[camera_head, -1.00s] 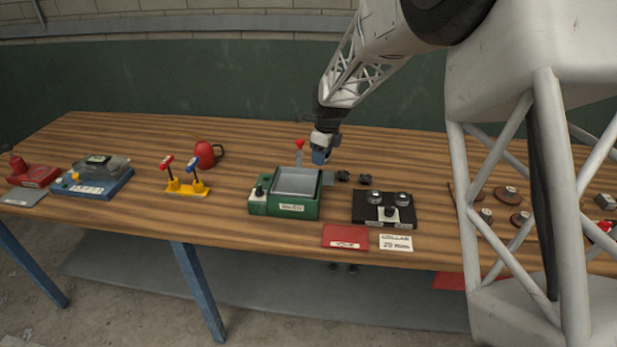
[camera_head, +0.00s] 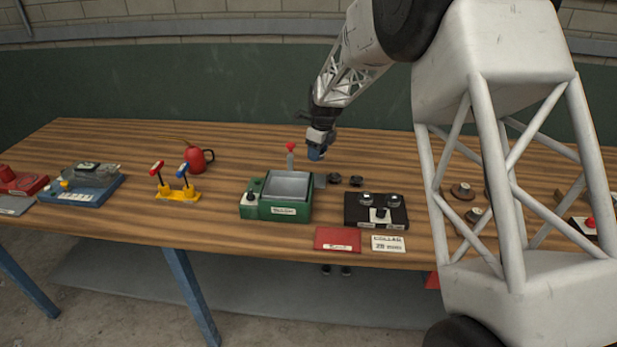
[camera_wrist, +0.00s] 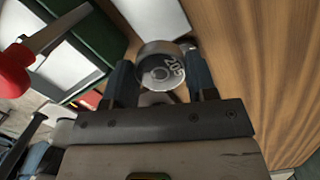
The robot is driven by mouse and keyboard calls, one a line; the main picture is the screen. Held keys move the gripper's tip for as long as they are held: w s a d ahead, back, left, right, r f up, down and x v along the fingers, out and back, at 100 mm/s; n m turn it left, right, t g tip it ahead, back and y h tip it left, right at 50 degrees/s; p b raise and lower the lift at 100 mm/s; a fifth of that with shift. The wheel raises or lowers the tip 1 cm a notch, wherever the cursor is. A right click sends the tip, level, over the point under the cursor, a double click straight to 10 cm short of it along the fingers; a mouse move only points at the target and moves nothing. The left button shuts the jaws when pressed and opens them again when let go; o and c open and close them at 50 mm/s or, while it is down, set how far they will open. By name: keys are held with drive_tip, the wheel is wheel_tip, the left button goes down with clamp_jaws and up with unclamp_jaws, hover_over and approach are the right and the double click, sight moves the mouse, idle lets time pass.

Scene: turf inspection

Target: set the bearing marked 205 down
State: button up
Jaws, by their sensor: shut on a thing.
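The bearing marked 205 (camera_wrist: 166,66) is a grey metal ring with its number facing the wrist camera. My gripper (camera_wrist: 163,82) is shut on it, one blue finger at each side. In the head view my gripper (camera_head: 316,154) hangs above the wooden bench, behind and right of the green box. The bearing is too small to make out there.
The green box (camera_head: 276,211) has a grey tray and a red-knobbed lever (camera_head: 291,150). Bare bench lies behind.

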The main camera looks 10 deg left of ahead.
hover_over(316, 180)
drive_tip(key=shift+d+f, duration=0.2)
drive_tip(key=shift+f, duration=1.9)
drive_tip(key=shift+f, duration=2.5)
drive_tip(key=shift+f, duration=0.15)
drive_tip(key=o, duration=1.1)
drive_tip(key=shift+r, duration=0.2)
drive_tip(key=r, duration=0.4)
drive_tip(key=d+r, duration=0.1)
drive_tip(key=r, duration=0.6)
drive_tip(key=shift+s+d+r, duration=0.2)
drive_tip(key=shift+s+r, duration=0.15)
drive_tip(key=shift+r, duration=0.05)
